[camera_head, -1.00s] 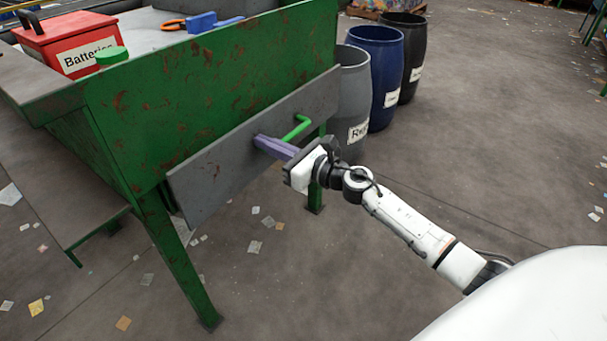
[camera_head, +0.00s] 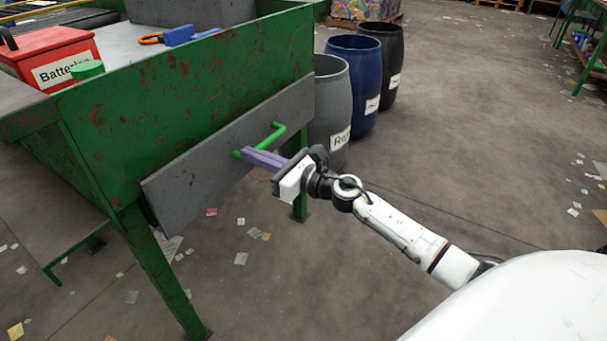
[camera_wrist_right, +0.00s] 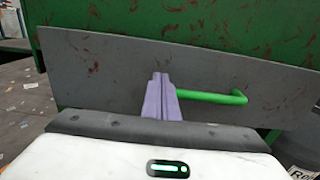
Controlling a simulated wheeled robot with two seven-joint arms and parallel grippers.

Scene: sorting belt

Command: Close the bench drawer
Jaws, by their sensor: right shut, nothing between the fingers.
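The drawer's grey front panel (camera_head: 195,178) lies across the green bench's side, and a green bar handle (camera_head: 266,139) sticks out from it. In the right wrist view the panel (camera_wrist_right: 95,72) fills the middle, with the handle (camera_wrist_right: 215,97) just right of my fingers. My right gripper (camera_head: 246,153) is shut and empty. Its purple fingers point at the panel beside the handle's near-left end, and also show in the wrist view (camera_wrist_right: 160,78). I cannot tell whether the fingertips touch the panel, or how far the drawer stands out. My left gripper is out of view.
The green bench (camera_head: 195,85) carries a red battery box (camera_head: 45,58), a green round object (camera_head: 88,70) and a blue-and-orange tool (camera_head: 180,36). Grey (camera_head: 330,105), blue (camera_head: 352,80) and black (camera_head: 384,65) barrels stand behind. The floor at right is open, with scattered scraps.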

